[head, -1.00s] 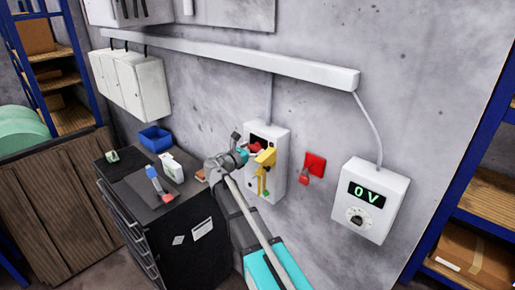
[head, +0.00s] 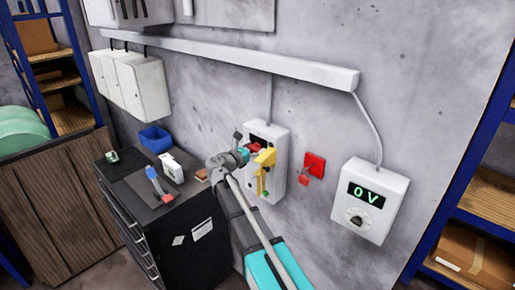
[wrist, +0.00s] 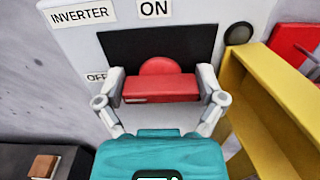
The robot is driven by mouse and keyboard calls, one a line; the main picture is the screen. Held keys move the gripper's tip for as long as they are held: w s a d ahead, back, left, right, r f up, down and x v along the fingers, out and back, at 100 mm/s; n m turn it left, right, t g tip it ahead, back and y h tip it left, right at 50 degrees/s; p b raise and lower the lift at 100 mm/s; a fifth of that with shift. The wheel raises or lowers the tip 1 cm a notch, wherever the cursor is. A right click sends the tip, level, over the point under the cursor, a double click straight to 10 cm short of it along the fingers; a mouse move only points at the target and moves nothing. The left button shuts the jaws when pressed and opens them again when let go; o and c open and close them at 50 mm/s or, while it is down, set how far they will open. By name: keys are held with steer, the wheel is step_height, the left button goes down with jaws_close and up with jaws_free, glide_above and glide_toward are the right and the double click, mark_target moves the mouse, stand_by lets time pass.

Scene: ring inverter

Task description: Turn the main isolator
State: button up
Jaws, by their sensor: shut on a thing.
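The isolator is a grey-white box (head: 277,187) on the wall, labelled INVERTER in the wrist view (wrist: 83,15). Its red handle (wrist: 160,87) lies level across a dark recess, with an ON label (wrist: 154,9) above and an OFF label (wrist: 96,77) at the left, partly hidden by a finger. My gripper (wrist: 160,90) is shut on this handle, one finger at each end. In the head view my gripper (head: 245,153) is at the box front and covers part of the handle. A yellow part (head: 265,158) stands out from the box, right beside my gripper.
A red switch (head: 314,165) on the wall is to the right, then a box with a display reading 0 V (head: 367,193). A dark cabinet (head: 183,222) with tools and a blue bin (head: 155,138) stands at the left. The yellow part leaves little room on the right.

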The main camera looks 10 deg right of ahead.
steer(key=shift+s+a+m, duration=0.1)
steer(key=shift+m, duration=0.2)
steer(key=m, duration=0.4)
steer(key=shift+s+f, duration=0.15)
steer(key=m, duration=0.5)
steer(key=shift+s+f+m, duration=0.1)
steer(key=shift+m, duration=0.3)
steer(key=o, duration=0.8)
steer(key=shift+a, duration=0.15)
steer(key=shift+d, duration=0.2)
steer(key=shift+a, duration=0.1)
